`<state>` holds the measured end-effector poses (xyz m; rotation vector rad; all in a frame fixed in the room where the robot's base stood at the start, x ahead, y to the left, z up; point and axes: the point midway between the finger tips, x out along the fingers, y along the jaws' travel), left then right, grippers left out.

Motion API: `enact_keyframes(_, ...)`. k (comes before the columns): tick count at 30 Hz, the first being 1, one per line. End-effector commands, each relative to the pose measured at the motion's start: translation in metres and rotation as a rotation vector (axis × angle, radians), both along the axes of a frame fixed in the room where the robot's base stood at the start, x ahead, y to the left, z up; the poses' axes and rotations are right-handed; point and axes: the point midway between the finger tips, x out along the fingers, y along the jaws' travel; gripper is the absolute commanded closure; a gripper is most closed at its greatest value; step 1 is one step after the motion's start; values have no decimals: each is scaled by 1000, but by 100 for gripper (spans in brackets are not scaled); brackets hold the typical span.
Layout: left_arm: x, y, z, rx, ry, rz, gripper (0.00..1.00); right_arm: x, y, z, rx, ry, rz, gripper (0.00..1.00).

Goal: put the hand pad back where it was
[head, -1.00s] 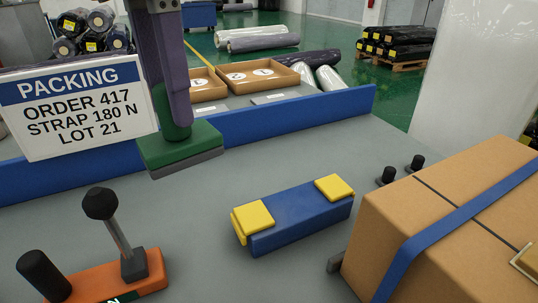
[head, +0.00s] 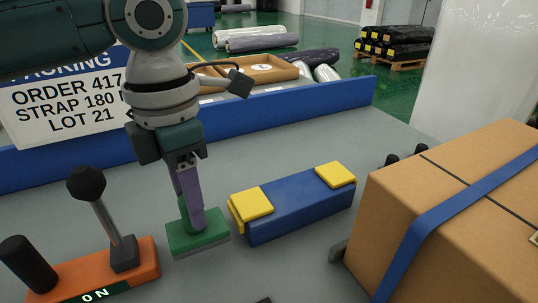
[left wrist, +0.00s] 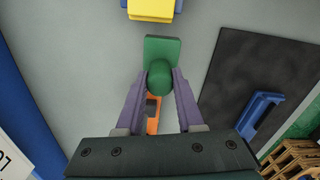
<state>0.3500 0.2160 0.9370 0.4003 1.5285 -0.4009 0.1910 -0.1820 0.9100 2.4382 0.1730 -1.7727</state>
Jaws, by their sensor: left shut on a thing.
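The hand pad is a flat green plate (head: 205,240) with a grey underside and a round green knob (left wrist: 160,78) on top. My left gripper (head: 189,215) is shut on the knob, its two purple fingers on either side, as the left wrist view also shows (left wrist: 160,82). The pad is low over the grey bench (head: 310,255), roughly level; I cannot tell whether it touches. It is between the orange lever base and a blue block (head: 300,210) with yellow corner pieces. My right gripper is not in view.
The orange base (head: 140,262) with a black-knobbed lever (head: 87,184) stands left of the pad. A strapped cardboard box (head: 450,200) is at the right. A blue rail (head: 300,108) and a PACKING sign (head: 70,110) are behind. A dark mat (left wrist: 235,60) shows in the left wrist view.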

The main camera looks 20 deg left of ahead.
Motion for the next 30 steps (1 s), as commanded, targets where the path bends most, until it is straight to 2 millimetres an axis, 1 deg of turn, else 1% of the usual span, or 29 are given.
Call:
enact_keyframes(6,-1,0,-34,0,4,1,100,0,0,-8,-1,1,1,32)
enact_keyframes(7,-1,0,-37,-1,3,2,100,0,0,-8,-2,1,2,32)
enact_keyframes(18,0,0,-43,0,1,0,100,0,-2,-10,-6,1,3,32)
enact_keyframes(19,0,0,-43,0,1,0,63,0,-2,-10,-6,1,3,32)
enact_keyframes(24,0,0,-42,0,1,0,44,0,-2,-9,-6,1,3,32)
enact_keyframes(27,0,0,-42,0,1,0,34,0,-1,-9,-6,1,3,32)
enact_keyframes(30,0,0,-42,0,1,1,34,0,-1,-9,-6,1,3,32)
